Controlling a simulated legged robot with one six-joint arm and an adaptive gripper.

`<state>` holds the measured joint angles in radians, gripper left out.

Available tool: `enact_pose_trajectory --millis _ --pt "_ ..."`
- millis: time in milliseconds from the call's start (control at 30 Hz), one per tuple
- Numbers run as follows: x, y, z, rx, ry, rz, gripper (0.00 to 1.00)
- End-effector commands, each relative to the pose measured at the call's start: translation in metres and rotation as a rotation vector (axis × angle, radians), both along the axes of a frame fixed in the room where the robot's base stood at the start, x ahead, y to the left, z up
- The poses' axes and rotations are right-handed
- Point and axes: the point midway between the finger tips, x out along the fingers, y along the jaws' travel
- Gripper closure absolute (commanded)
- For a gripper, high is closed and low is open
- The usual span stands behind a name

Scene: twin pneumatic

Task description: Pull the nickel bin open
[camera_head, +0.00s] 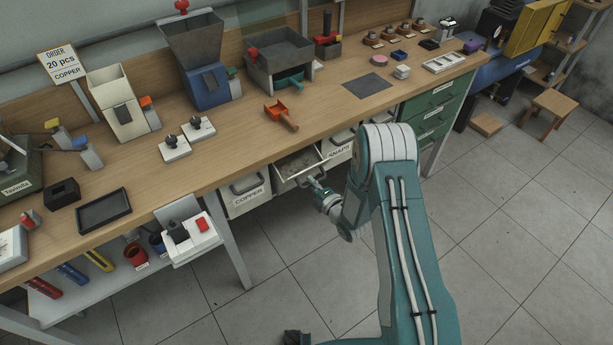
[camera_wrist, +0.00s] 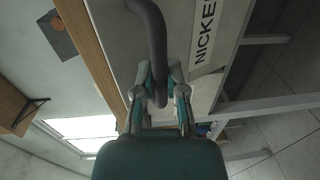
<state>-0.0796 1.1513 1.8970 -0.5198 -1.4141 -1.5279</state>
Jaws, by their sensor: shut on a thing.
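The nickel bin (camera_head: 301,164) is under the workbench, between the COPPER bin and the SNAPS bin, in the head view. It is pulled part way out, and its open top shows contents too small to make out. In the wrist view its front carries a label (camera_wrist: 206,32) reading "NICKE", with the end cut off. My gripper (camera_wrist: 160,88) is shut on the grey curved handle (camera_wrist: 154,30) of this bin. In the head view my gripper (camera_head: 314,183) is at the bin's front, and the handle there is mostly hidden.
The COPPER bin (camera_head: 247,193) stands left of it and the SNAPS bin (camera_head: 340,147) right, both under the bench. An orange scoop (camera_head: 281,115) lies on the bench (camera_head: 335,99) above. A bench leg (camera_head: 232,255) stands at left. The tiled floor in front is clear.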

Motion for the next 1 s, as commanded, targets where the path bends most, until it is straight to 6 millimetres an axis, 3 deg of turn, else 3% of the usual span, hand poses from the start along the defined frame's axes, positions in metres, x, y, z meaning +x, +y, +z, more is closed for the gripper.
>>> enact_pose_trajectory --millis 33,400,1000 --pt "-0.006 -0.004 -0.009 -0.002 0.014 -0.001 1.00" --pt "-0.028 -0.018 -0.037 -0.003 0.010 0.000 1.00" --pt "-0.033 -0.022 -0.047 -0.002 0.005 0.001 1.00"
